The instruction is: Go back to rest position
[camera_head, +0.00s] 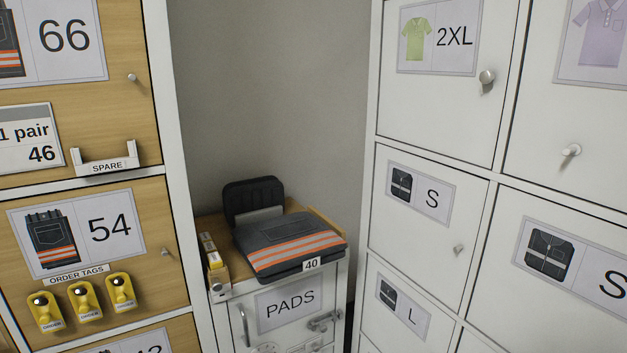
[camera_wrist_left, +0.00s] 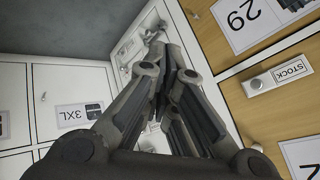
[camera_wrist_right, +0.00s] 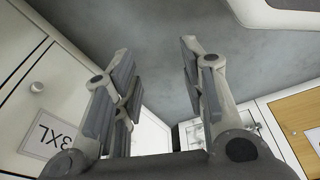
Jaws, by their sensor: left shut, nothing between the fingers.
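My left gripper (camera_wrist_left: 168,85) shows in the left wrist view with its fingers together and nothing between them. My right gripper (camera_wrist_right: 155,75) shows in the right wrist view with its fingers wide apart and empty, facing a grey surface. Neither gripper shows in the head view. Folded dark work trousers with orange and silver bands (camera_head: 290,245) lie on top of the PADS cabinet (camera_head: 290,305), with a 40 tag at their front edge. A black pad (camera_head: 253,199) stands upright behind them.
Wooden lockers marked 66 (camera_head: 120,110) and 54 (camera_head: 150,215) stand at the left, with yellow order tags (camera_head: 84,301) hanging there. White lockers marked 2XL (camera_head: 430,110), S and L stand at the right. A small box holder (camera_head: 216,275) sits beside the trousers.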

